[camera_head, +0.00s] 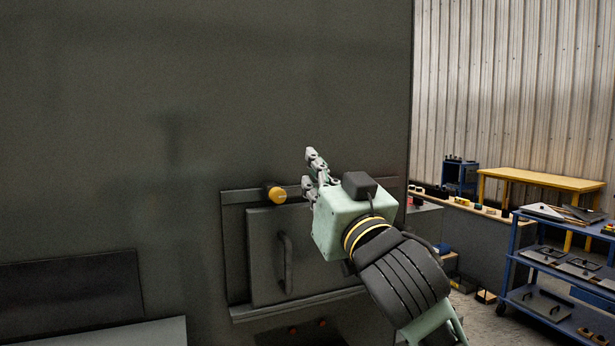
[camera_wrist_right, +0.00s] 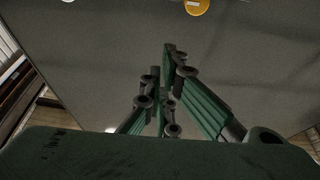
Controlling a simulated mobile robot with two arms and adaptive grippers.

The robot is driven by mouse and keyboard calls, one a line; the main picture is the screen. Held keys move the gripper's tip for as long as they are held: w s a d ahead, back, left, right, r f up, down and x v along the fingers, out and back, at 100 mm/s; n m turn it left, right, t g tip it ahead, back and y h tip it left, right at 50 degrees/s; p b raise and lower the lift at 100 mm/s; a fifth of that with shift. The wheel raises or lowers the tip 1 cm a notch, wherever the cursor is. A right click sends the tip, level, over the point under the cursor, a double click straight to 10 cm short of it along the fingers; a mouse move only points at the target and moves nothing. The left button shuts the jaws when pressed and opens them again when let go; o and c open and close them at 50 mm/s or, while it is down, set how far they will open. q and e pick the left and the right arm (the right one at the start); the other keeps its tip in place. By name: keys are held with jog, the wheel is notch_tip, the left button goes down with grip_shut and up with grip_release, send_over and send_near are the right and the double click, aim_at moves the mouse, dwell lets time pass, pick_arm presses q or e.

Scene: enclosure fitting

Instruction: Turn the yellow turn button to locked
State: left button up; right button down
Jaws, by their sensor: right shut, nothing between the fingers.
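The yellow turn button (camera_head: 277,195) is a small round knob near the top edge of a dark panel on the large grey enclosure wall. It also shows cut off at the top edge of the right wrist view (camera_wrist_right: 198,6), with a pale mark across its face. My right gripper (camera_head: 309,172) is just right of the button in the head view and apart from it. Its fingers (camera_wrist_right: 163,62) are shut and empty, and they point toward the grey surface. I cannot read whether the button stands at locked. My left gripper is not in view.
Below the button is a door (camera_head: 262,260) with a vertical bar handle (camera_head: 286,262). A ledge (camera_head: 290,307) runs under it, with small red knobs (camera_head: 322,322) lower down. A blue cart (camera_head: 515,262) and a yellow table (camera_head: 540,180) stand at the right.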

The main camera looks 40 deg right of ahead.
notch_tip(320, 180, up, 3)
jog(key=p, duration=0.3)
send_over(287, 194)
jog(key=s, duration=0.4)
jog(key=f, duration=0.4)
jog(key=shift+w+d+f, duration=0.25)
jog(key=shift+w, duration=0.1)
